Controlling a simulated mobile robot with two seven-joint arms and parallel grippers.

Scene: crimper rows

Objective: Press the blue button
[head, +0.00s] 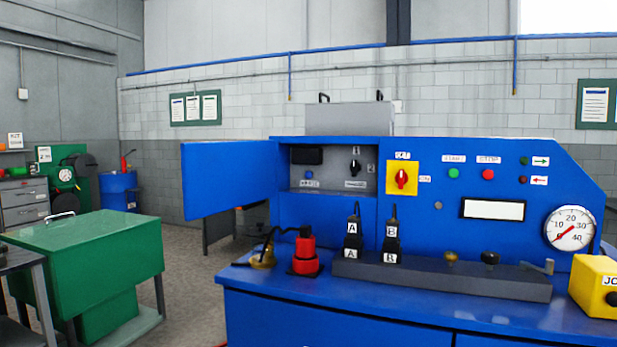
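A small round blue button (308,174) sits on the grey inner panel (330,166) of the blue machine, left of the middle of the picture. A small white label is just below it. The compartment's blue door (229,178) stands open to the left, so the button is uncovered. A black part (306,156) is above the button and a black rotary switch (355,166) is to its right. Neither of my grippers shows in the head view.
Connectors A (352,241) and B (391,243), a red plug (305,254) with a black cable and a grey bar (440,276) stand on the blue bench below the panel. A yellow box (596,285) is at right. A green cabinet (88,255) stands left, with floor between.

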